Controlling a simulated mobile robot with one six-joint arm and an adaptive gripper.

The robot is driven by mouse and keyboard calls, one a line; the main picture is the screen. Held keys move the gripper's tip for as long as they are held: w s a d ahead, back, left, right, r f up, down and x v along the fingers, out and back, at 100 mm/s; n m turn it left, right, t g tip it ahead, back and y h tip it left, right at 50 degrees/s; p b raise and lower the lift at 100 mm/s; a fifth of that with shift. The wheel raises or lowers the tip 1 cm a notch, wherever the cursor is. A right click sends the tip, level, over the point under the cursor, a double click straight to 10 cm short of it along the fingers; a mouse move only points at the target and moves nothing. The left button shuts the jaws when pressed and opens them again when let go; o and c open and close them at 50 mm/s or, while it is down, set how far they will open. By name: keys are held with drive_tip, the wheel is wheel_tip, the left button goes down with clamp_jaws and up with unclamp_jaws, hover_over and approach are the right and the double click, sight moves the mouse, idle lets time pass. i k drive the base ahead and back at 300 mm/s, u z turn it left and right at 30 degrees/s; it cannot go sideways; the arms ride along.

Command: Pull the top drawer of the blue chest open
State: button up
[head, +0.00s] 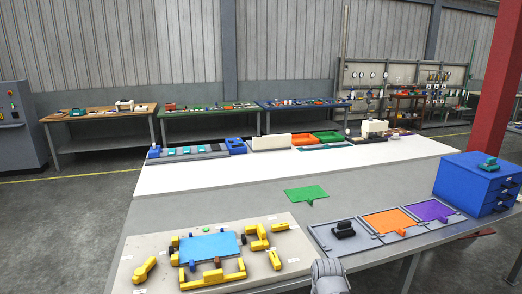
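The blue chest (462,180) stands at the right end of the grey table. Its drawer fronts face right and towards me, partly cut by the picture's edge. The top drawer (505,186) looks flush with the chest, though its front is seen at a steep angle. Small dark handles show on the fronts. A teal object (488,163) rests on top of the chest. A rounded grey part at the bottom edge seems to be a piece of my arm. My gripper is not in view.
Left of the chest lie a purple panel (434,211), an orange panel (390,220) and a grey tray with a black part (344,229). A beige board (150,250) with yellow clamps and a blue plate is at front left. A red column (494,90) stands behind the chest.

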sight(513, 181)
drive_tip(key=z, duration=1.65)
drive_tip(key=i, duration=0.5)
drive_tip(key=z, duration=0.6)
drive_tip(key=i, duration=1.45)
drive_tip(key=u, duration=0.75)
drive_tip(key=i, duration=0.3)
drive_tip(key=u, duration=0.25)
